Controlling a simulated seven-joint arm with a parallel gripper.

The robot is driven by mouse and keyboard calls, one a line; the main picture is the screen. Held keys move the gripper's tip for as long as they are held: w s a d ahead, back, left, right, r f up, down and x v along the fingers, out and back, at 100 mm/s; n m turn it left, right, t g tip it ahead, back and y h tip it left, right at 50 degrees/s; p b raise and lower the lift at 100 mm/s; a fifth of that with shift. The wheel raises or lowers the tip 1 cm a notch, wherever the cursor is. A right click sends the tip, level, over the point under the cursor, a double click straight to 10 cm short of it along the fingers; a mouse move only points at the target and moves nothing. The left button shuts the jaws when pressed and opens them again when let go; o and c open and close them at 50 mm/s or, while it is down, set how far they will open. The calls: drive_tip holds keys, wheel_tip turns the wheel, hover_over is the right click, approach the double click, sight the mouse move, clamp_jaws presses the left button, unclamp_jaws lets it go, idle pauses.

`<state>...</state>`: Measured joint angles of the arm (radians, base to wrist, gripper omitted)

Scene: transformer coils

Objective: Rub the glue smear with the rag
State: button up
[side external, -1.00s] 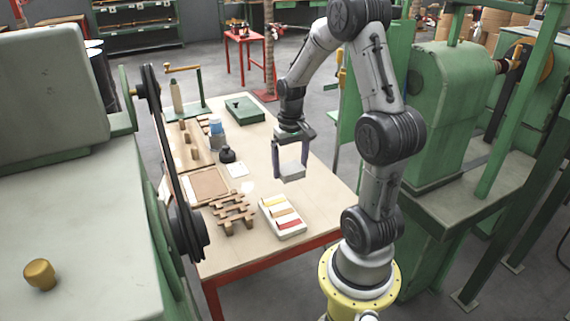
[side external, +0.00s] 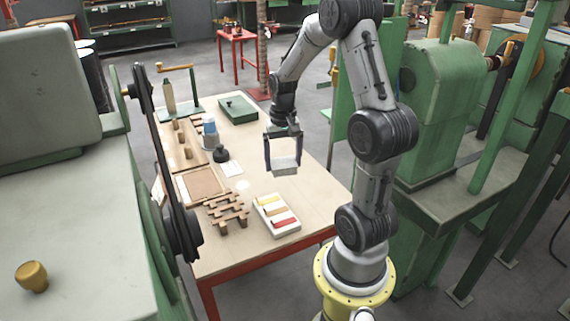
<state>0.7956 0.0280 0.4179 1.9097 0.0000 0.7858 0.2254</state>
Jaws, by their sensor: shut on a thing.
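My gripper (side external: 284,159) is shut on a folded pale grey rag (side external: 286,167), which spans the space between its two fingers. The rag is over the right part of the wooden tabletop; I cannot tell whether it touches the surface. A small glossy pale spot, which looks like the glue smear (side external: 242,184), lies on the tabletop to the left of the rag and a little nearer the camera. The gripper is apart from the smear, and nothing covers it.
A white tray with coloured strips (side external: 277,216) and interlocked wooden pieces (side external: 227,210) stand nearer the camera. A blue-topped container (side external: 209,133), a dark knobbed item (side external: 221,154), a white card (side external: 232,169) and a brown framed board (side external: 202,184) lie left. A green box (side external: 239,109) stands behind.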

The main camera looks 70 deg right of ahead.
drive_tip(key=w+d+f+m, duration=0.1)
drive_tip(key=w+d+m, duration=0.4)
drive_tip(key=w, duration=0.4)
drive_tip(key=m, duration=0.1)
hover_over(245, 192)
wheel_tip(245, 192, down, 5)
drive_tip(key=shift+s+f, duration=0.2)
drive_tip(key=shift+f, duration=3.1)
drive_tip(key=shift+w+d+f, duration=0.35)
drive_tip(key=shift+w+f, duration=0.05)
drive_tip(key=shift+f, duration=0.15)
drive_tip(key=shift+w+d, duration=1.6)
drive_tip(key=shift+w+d+r, duration=0.45)
drive_tip(key=shift+w+d, duration=0.1)
drive_tip(key=shift+s+a, duration=0.2)
drive_tip(key=shift+c, duration=0.5)
drive_tip(key=shift+s+a+f, duration=0.15)
drive_tip(key=shift+a+f, duration=0.05)
drive_tip(key=shift+a, duration=0.05)
drive_tip(key=s+a, duration=0.4)
drive_tip(key=shift+f, duration=0.25)
drive_tip(key=shift+s+a+r, duration=0.15)
drive_tip(key=shift+s+r, duration=0.05)
wheel_tip(245, 192, up, 8)
drive_tip(key=shift+f, duration=0.15)
